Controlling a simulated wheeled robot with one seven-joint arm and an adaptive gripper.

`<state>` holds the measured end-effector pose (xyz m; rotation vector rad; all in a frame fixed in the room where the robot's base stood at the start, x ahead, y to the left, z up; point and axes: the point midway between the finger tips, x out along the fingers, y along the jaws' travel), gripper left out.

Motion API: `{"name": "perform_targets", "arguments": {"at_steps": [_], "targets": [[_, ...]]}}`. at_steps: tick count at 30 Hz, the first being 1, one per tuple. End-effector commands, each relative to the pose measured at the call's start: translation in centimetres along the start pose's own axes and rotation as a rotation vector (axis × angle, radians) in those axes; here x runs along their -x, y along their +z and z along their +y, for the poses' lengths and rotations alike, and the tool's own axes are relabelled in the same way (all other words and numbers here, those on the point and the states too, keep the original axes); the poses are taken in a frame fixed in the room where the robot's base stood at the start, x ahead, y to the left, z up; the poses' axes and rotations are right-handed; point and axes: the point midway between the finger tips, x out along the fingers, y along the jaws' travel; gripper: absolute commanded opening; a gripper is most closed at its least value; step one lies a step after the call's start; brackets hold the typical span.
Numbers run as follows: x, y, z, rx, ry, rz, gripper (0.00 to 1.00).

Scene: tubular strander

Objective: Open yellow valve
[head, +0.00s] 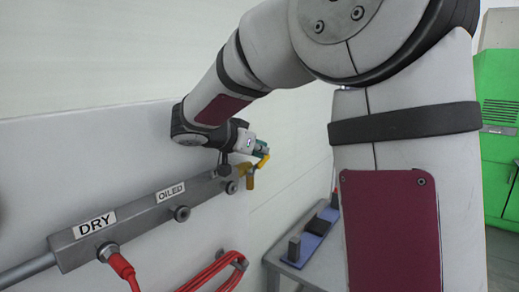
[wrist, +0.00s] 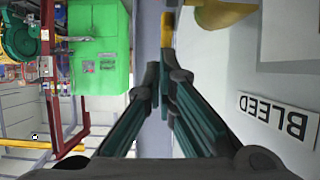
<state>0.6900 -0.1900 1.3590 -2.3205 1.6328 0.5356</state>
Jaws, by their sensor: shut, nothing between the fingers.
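The yellow valve (head: 250,181) sits at the far end of a grey manifold bar on the wall panel. Its yellow handle (head: 263,161) sticks out toward the right. My gripper (head: 262,149) is beside the handle, partly hidden behind my wrist. In the wrist view my gripper (wrist: 164,72) has its teal fingers together and empty. A yellow bar (wrist: 167,30), seemingly the valve handle, lies just beyond the fingertips. A rounded yellow part (wrist: 222,14) is at the top edge. I cannot tell whether the fingertips touch the handle.
The manifold bar (head: 140,219) carries "DRY" and "OILED" labels; a "BLEED" label (wrist: 275,117) shows in the wrist view. A red hose (head: 124,268) hangs at the near end. A grey table (head: 272,262) stands below right. A green machine (head: 497,130) is at far right.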

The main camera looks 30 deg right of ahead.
Motion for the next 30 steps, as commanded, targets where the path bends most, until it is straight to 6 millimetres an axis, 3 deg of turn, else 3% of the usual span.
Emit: {"name": "perform_targets", "arguments": {"at_steps": [9,30], "targets": [[-1.8,0.2,-0.3,-0.008,-0.006,-0.226,0.0],[-2.3,0.1,0.0,-0.003,-0.005,-0.228,0.0]]}}
